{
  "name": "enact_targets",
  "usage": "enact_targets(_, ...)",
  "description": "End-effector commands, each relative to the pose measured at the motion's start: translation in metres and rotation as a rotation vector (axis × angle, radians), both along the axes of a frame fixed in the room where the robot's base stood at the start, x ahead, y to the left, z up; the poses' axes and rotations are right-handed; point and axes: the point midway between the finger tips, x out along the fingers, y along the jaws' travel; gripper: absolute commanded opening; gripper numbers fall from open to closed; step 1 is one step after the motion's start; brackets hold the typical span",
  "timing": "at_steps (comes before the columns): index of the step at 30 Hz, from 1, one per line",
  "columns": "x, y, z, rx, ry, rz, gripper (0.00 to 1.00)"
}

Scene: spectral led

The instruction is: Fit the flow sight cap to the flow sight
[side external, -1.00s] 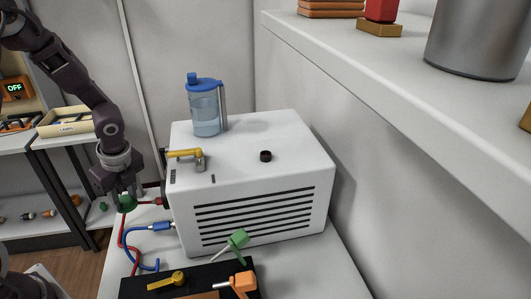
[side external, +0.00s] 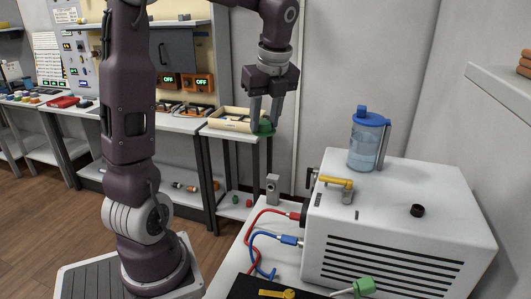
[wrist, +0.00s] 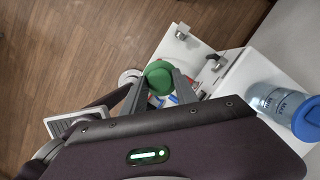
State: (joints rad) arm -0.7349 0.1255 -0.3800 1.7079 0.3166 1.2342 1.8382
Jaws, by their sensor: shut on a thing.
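My gripper (side external: 264,122) points down and is shut on a green round cap (side external: 264,128), likely the flow sight cap. In the wrist view the green cap (wrist: 159,78) sits between the two fingertips. It is held in the air to the left of the white chiller (side external: 405,192), touching nothing else that I can see. A small grey block with a round mark (side external: 272,188) stands below the cap by the chiller's left end; it may be the flow sight, but I cannot tell for sure.
A blue-lidded clear jar (side external: 367,140), a yellow-handled valve (side external: 340,184) and a black ring (side external: 417,210) are on the chiller. Red (side external: 268,213) and blue (side external: 262,236) hoses run at its left side. A cream tray (side external: 235,118) lies on the bench behind my gripper.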

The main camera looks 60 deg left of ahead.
Motion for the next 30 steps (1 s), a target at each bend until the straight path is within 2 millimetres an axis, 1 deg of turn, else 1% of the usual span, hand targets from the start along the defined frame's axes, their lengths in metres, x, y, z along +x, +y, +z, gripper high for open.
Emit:
enact_targets(1,0.001,0.0,0.011,0.002,-0.005,0.0,0.0)
enact_targets(6,0.001,0.0,0.041,0.002,-0.004,-0.001,0.0)
enact_targets(8,0.012,-0.006,0.04,-0.003,0.001,-0.061,0.0)
enact_targets(13,0.041,-0.023,0.043,-0.008,0.005,-0.223,0.0)
enact_targets(17,0.071,-0.046,0.046,-0.012,0.005,-0.393,0.0)
enact_targets(20,0.099,-0.072,0.048,-0.014,0.006,-0.56,0.0)
enact_targets(23,0.129,-0.108,0.049,-0.015,0.008,-0.76,0.0)
enact_targets(24,0.14,-0.126,0.049,-0.016,0.008,-0.851,0.0)
enact_targets(26,0.157,-0.155,0.048,-0.016,0.008,-0.984,0.0)
enact_targets(27,0.165,-0.173,0.047,-0.016,0.008,-1.067,0.0)
enact_targets(30,0.181,-0.213,0.045,-0.012,0.005,-1.237,0.0)
